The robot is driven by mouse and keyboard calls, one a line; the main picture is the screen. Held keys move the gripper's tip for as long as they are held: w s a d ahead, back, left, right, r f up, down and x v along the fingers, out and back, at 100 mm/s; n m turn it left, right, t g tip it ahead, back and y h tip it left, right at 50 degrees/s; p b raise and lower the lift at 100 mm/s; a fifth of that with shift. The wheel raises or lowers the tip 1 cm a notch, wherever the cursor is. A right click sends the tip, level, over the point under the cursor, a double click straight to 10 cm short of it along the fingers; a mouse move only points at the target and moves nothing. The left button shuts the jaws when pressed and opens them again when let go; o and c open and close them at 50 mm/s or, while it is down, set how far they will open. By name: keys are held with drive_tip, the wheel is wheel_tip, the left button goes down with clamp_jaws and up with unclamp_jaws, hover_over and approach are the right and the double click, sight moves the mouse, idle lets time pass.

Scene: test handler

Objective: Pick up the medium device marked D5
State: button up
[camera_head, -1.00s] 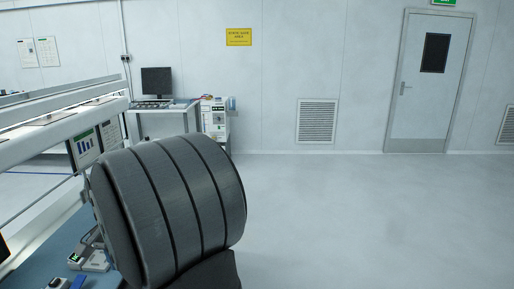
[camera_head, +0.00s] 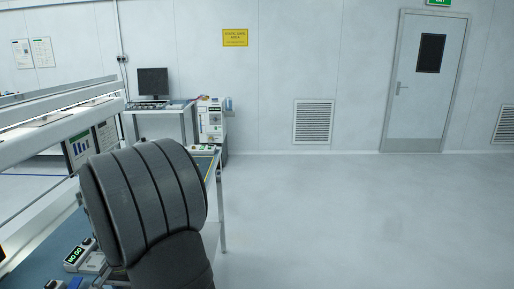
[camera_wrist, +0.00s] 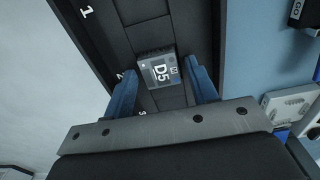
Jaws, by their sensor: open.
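The device marked D5 (camera_wrist: 160,70) shows in the wrist view as a small grey block with a white D5 label. It lies in a dark tray (camera_wrist: 110,45) with numbered slots. My gripper (camera_wrist: 162,88) is open. Its two blue fingers stand to the left and right of the device, with a visible gap on each side. In the head view my own arm covers much of the bench, and the device and gripper fingers are hidden there.
A blue bench (camera_head: 40,235) holds a small unit with a green display (camera_head: 77,252) at the lower left. In the wrist view, a pale fixture (camera_wrist: 288,103) and a dark box marked GO (camera_wrist: 298,12) lie right of the tray. Open floor (camera_head: 370,220) fills the right.

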drive_tip(key=shift+c, duration=0.2)
drive_tip(key=c, duration=0.7)
drive_tip(key=shift+r, duration=2.5)
drive_tip(key=shift+c, duration=0.2)
